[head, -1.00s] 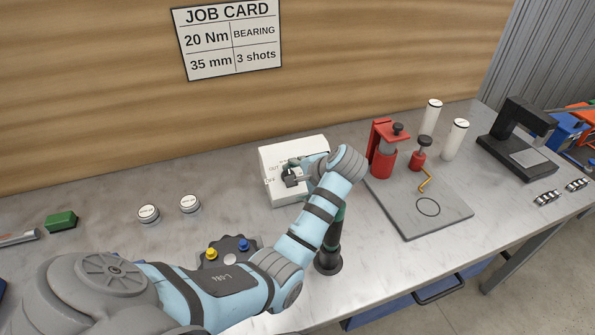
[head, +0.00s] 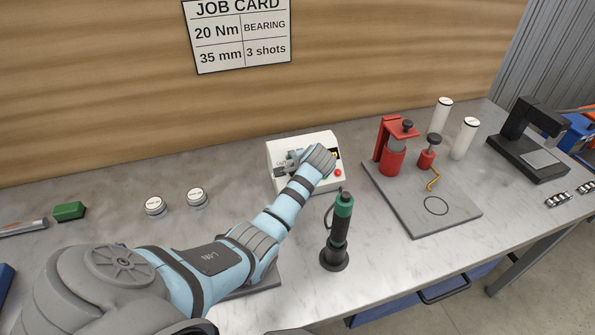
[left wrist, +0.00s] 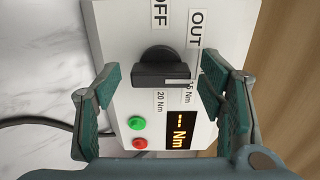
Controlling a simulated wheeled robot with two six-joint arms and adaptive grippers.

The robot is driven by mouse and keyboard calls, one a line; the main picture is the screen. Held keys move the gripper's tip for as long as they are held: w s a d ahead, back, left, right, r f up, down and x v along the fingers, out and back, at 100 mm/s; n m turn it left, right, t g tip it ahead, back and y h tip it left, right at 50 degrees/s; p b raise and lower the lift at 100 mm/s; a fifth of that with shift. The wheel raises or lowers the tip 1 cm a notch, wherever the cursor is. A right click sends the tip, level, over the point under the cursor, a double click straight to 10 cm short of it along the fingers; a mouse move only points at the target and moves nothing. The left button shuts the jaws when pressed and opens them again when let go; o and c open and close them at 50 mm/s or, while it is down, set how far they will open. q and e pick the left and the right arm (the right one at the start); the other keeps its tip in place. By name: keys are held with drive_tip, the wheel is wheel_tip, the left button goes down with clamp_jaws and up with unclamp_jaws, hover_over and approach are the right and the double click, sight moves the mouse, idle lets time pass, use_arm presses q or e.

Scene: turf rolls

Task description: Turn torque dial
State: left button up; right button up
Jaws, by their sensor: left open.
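The torque dial (left wrist: 163,70) is a black knob with a white pointer bar, on a white control box (head: 303,140). In the left wrist view, the bar lies beside the partly covered "5 Nm" label, with "20 Nm", "OFF" and "OUT" around the dial. The display (left wrist: 181,130) reads "-- Nm". A green button (left wrist: 136,123) and red button (left wrist: 140,143) sit below the dial. My left gripper (left wrist: 158,76) is open, one finger on each side of the dial with visible gaps. In the head view, my wrist covers part of the box. My right gripper is out of view.
A green-and-black tool (head: 339,230) stands in a holder right of my left forearm. A red press fixture (head: 394,150) stands on a grey plate (head: 455,212) at right. Two white round tins (head: 155,206) and a green block (head: 69,211) lie at left.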

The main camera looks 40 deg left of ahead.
use_arm(q)
drive_tip(key=shift+c, duration=0.2)
drive_tip(key=c, duration=1.1)
drive_tip(key=shift+r+m, duration=0.1)
drive_tip(key=shift+m, duration=0.2)
drive_tip(key=m+p, duration=0.1)
drive_tip(key=m, duration=0.7)
drive_tip(key=shift+m, duration=0.4)
drive_tip(key=m, duration=0.4)
drive_tip(key=shift+m, duration=2.2)
drive_tip(key=shift+r, duration=0.1)
